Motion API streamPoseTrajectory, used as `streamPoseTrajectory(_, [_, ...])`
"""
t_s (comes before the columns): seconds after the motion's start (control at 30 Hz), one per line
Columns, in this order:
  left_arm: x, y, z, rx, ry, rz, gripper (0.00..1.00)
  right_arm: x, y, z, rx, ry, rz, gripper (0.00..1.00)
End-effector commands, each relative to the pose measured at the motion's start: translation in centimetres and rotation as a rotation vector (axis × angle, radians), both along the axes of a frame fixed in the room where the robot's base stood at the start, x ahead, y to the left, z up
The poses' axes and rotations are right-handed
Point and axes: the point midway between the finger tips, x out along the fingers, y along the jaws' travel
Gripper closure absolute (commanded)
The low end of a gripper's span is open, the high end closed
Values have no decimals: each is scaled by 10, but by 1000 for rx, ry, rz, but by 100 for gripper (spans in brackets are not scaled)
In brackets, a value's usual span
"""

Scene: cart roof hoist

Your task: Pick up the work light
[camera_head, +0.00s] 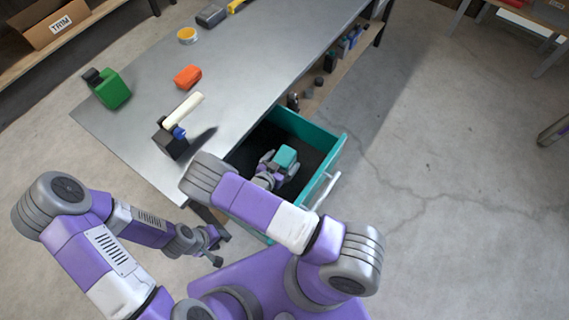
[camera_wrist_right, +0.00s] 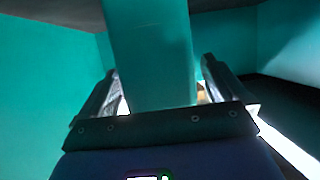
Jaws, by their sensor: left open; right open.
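The frames do not settle which thing is the work light. A teal block-like thing (camera_head: 286,157) is in the open drawer, between the fingers of my right gripper (camera_head: 280,166). In the right wrist view the teal thing (camera_wrist_right: 152,55) rises between the two open fingers; I cannot tell whether they touch it. A white tube with a blue collar and a black base (camera_head: 187,112) stands tilted on the bench top. My left gripper (camera_head: 216,254) is open and empty, low beside the bench's near end.
The teal drawer (camera_head: 335,158) is pulled out from the grey bench (camera_head: 240,65), its walls around my right gripper. On the bench are a green thing (camera_head: 113,90), an orange thing (camera_head: 188,76) and a yellow roll (camera_head: 187,35).

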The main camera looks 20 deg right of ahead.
Motion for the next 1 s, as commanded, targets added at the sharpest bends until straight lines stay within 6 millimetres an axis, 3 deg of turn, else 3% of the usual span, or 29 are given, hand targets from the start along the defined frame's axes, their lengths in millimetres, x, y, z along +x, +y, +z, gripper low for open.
streamPoseTrajectory(0.13, [0,0,-4,0,0,0,57,8,-12,-7,0,0,-1,2])
streamPoseTrajectory(0.4, [0,0,-4,0,0,0,57,9,-14,-6,1,1,0,4])
streamPoseTrajectory(0.8, [0,0,-4,0,0,0,57,9,-13,-6,0,0,0,65])
streamPoseTrajectory(1.0, [0,0,-4,0,0,0,57,9,-14,-6,0,-1,0,68])
